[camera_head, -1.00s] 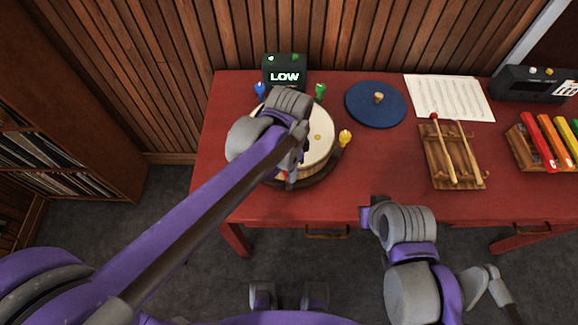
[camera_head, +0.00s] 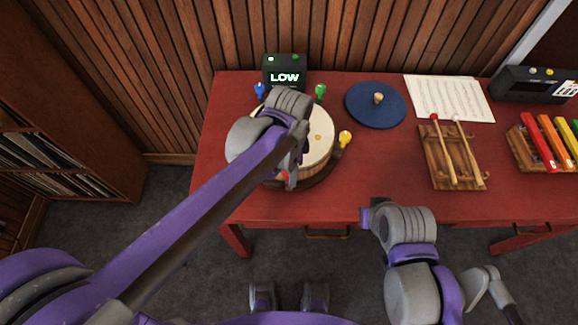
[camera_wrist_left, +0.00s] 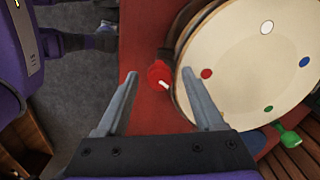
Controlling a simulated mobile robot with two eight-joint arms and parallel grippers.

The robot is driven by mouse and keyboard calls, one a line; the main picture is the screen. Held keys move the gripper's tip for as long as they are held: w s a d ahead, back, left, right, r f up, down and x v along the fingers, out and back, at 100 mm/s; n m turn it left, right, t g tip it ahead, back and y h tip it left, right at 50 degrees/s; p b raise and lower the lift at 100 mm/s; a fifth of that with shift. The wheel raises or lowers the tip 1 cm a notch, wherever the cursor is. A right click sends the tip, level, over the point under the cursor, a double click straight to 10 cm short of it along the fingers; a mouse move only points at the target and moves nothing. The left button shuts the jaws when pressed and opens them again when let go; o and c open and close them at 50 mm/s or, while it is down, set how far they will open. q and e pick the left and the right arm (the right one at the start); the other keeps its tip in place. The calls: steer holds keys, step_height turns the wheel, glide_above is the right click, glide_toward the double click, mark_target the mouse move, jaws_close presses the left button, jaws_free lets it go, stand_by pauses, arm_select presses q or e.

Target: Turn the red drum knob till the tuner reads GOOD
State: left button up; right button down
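The drum (camera_head: 320,140) stands upright on the red table, with a pale round head and coloured knobs around its rim. The red drum knob (camera_wrist_left: 160,74), with a white pointer mark, sits on the drum's near side; the head view shows only a bit of red there. My left gripper (camera_wrist_left: 158,76) is open, with one finger on each side of the red knob and gaps to both. In the head view my left arm covers part of the drum. The black tuner (camera_head: 284,74) behind it reads LOW. Grey finger-like parts of my right gripper (camera_head: 488,280) show at lower right; their opening is unclear.
Blue (camera_head: 260,91), green (camera_head: 320,92) and yellow (camera_head: 345,138) knobs ring the drum. A blue disc (camera_head: 375,104), a sheet of music (camera_head: 448,97), a wooden mallet rack (camera_head: 437,150), coloured bars (camera_head: 540,140) and a dark device (camera_head: 530,84) lie to the right. The table's front middle is clear.

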arm_select(q)
step_height(320, 180, up, 11)
steer(key=shift+p, duration=0.4)
steer(key=shift+f, duration=0.1)
stand_by(0.5)
steer(key=s+a+f+n+t, duration=0.2)
steer(key=s+a+f+n, duration=0.3)
steer(key=a+n, duration=0.2)
steer(key=s+a+f+n+t, duration=0.3)
steer(key=s+a+f+n, duration=0.1)
steer(key=a+n, duration=0.4)
steer(key=shift+s+a+f, duration=0.4)
steer(key=shift+a+f, duration=0.3)
steer(key=shift+a, duration=0.4)
